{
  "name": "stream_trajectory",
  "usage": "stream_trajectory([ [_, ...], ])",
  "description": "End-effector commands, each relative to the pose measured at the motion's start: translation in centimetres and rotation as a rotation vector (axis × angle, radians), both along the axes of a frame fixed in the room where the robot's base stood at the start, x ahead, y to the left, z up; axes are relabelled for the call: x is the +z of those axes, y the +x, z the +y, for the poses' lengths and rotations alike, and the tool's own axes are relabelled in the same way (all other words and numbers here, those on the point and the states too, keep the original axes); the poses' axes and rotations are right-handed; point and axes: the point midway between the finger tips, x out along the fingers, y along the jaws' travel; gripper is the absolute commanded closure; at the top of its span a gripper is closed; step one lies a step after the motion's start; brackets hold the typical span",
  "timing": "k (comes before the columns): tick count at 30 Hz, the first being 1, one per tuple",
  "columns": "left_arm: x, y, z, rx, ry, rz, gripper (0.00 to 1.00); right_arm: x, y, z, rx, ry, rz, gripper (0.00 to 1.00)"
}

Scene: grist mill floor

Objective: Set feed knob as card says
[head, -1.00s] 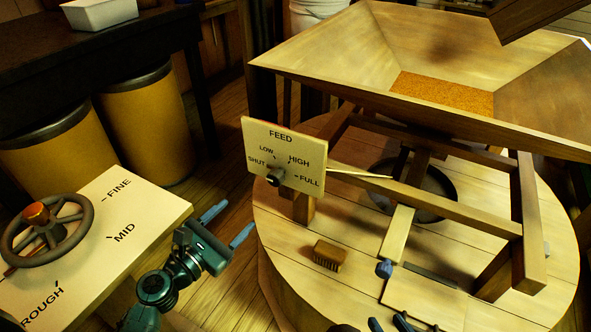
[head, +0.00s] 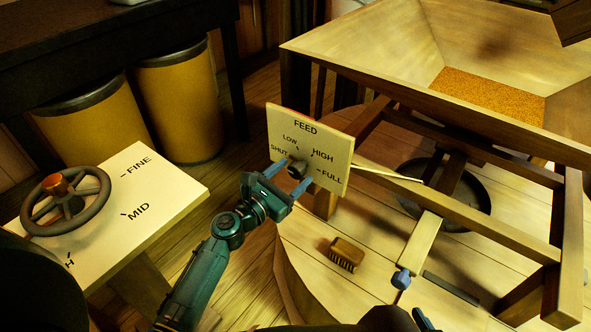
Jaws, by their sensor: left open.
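The feed knob (head: 297,169) is a small dark knob on a pale plate (head: 338,170) marked FEED, SHUT, LOW, HIGH and FULL. Its pointer is too small to read. My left gripper (head: 289,176) is open at the front of the plate, with its blue fingers at either side of the knob; I cannot tell whether they touch it. A blue piece at the bottom edge looks like part of my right gripper (head: 422,319); most of it is out of frame. No separate instruction card shows.
A handwheel (head: 66,200) stands on a pale panel (head: 165,190) marked FINE and MID at left. A brush (head: 346,255) lies on the round wooden mill top (head: 320,278). The hopper (head: 370,60) holds grain behind the plate. Yellow bins (head: 180,105) stand farther back.

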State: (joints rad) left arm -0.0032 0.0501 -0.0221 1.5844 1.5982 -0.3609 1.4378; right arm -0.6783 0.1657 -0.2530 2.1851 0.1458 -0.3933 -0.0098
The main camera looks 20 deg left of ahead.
Motion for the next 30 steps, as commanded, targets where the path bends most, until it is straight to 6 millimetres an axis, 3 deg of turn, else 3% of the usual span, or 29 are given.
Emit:
stream_trajectory([
  [6,0.0,1.7,-0.7,0.0,0.0,0.0,0.41,-0.2,-0.1,0.0,0.001,0.001,0.002,0.64],
  [15,-0.1,1.8,-0.7,0.0,0.001,0.001,0.41,-0.3,-0.2,0.0,0.0,0.002,0.007,0.64],
  [30,-0.1,1.8,-0.7,-0.001,0.001,0.001,0.82,-0.3,-0.3,0.0,0.0,0.002,0.008,0.64],
])
